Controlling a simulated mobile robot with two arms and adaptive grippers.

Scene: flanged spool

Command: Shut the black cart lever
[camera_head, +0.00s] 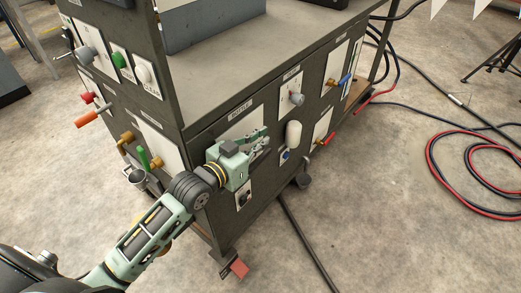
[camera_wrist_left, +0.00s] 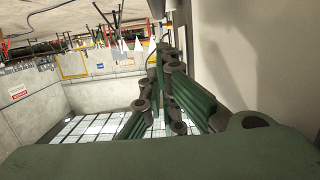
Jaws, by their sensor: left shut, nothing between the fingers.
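My left gripper (camera_head: 262,142) is in front of a white panel (camera_head: 242,124) on the dark cart (camera_head: 215,118), just below a label plate. Its fingers are shut with nothing between them, and they hide part of that panel. In the left wrist view the green fingers (camera_wrist_left: 158,100) run close along a pale surface on the right. I cannot make out a black lever at the fingers; it may be hidden behind them. A thin dark handle (camera_head: 63,56) sticks out at the cart's far left face. My right gripper is not in view.
The cart face carries a grey knob (camera_head: 297,99), a white cylinder (camera_head: 293,134), a blue handle (camera_head: 346,79) and a red handle (camera_head: 327,138). An orange handle (camera_head: 92,117) and a green handle (camera_head: 144,158) stick out at left. Red and black hoses (camera_head: 440,170) lie on the floor.

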